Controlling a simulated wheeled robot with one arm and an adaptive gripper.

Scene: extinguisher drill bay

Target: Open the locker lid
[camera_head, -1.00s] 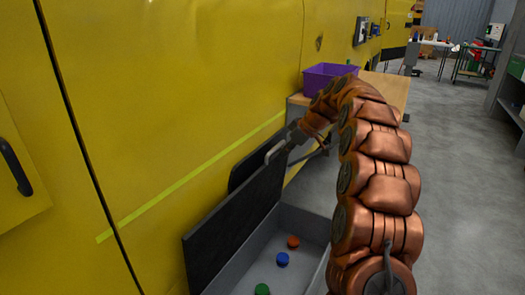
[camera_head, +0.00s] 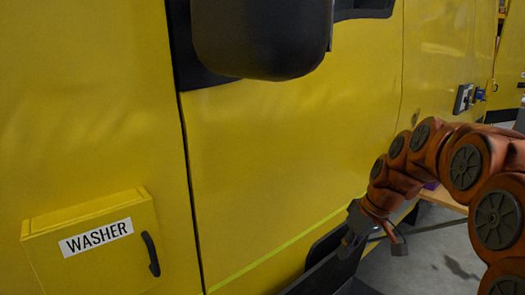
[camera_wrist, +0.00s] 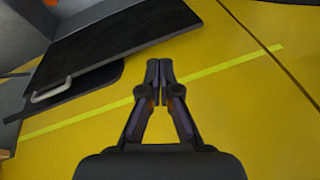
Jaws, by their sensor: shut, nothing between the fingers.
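The dark locker lid (camera_head: 325,274) shows at the bottom of the head view, partly cut off. It stands raised near the yellow wall. In the wrist view the lid (camera_wrist: 125,38) fills the upper left, with a light metal handle (camera_wrist: 50,92) at its left edge. My gripper (camera_wrist: 158,64) is shut and empty, beside the lid and apart from the handle, with the yellow wall behind it. In the head view my gripper (camera_head: 350,243) is low, right of centre, close by the lid. The locker's inside is out of the head view.
A yellow vehicle-like wall (camera_head: 290,150) runs along the left. A yellow box labelled WASHER (camera_head: 100,245) with a black handle juts from it. A dark mirror-like housing (camera_head: 262,38) hangs above. Grey floor (camera_head: 430,265) is clear at lower right.

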